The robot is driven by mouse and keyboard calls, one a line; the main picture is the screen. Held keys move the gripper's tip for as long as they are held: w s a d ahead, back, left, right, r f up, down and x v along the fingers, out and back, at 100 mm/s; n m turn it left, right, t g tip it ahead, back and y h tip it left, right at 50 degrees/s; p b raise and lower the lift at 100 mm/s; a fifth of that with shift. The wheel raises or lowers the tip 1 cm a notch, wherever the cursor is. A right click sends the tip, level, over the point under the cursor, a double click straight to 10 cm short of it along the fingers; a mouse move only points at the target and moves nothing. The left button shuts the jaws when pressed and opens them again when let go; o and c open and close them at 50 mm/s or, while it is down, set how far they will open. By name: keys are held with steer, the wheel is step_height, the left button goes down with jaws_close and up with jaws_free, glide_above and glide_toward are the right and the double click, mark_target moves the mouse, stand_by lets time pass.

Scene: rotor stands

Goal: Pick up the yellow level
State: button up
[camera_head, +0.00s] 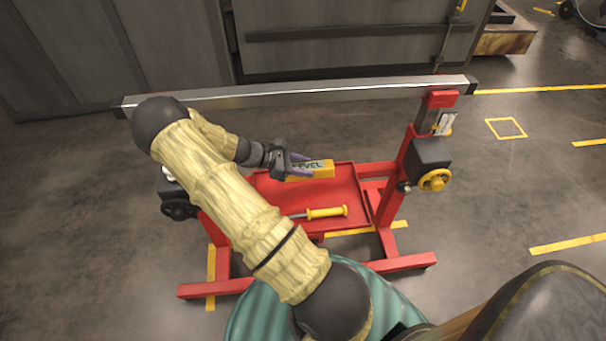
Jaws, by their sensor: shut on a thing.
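The yellow level (318,169) is a small yellow block with dark lettering that reads "LEVEL". It shows near the middle of the head view, over the back part of the red tray (356,184). My gripper (299,166) comes in from the left and is shut on the left end of the level. The fingers hide that end. I cannot tell for certain whether the level's underside is clear of the tray.
A yellow-handled tool (327,212) lies in the tray's front part. The red stand (402,178) carries a long metal bar (300,95) behind the tray. A yellow handwheel (434,180) is on its right post. A green round surface (262,314) is in front.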

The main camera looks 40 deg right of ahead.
step_height(320, 180, up, 2)
steer(key=shift+r, duration=0.25)
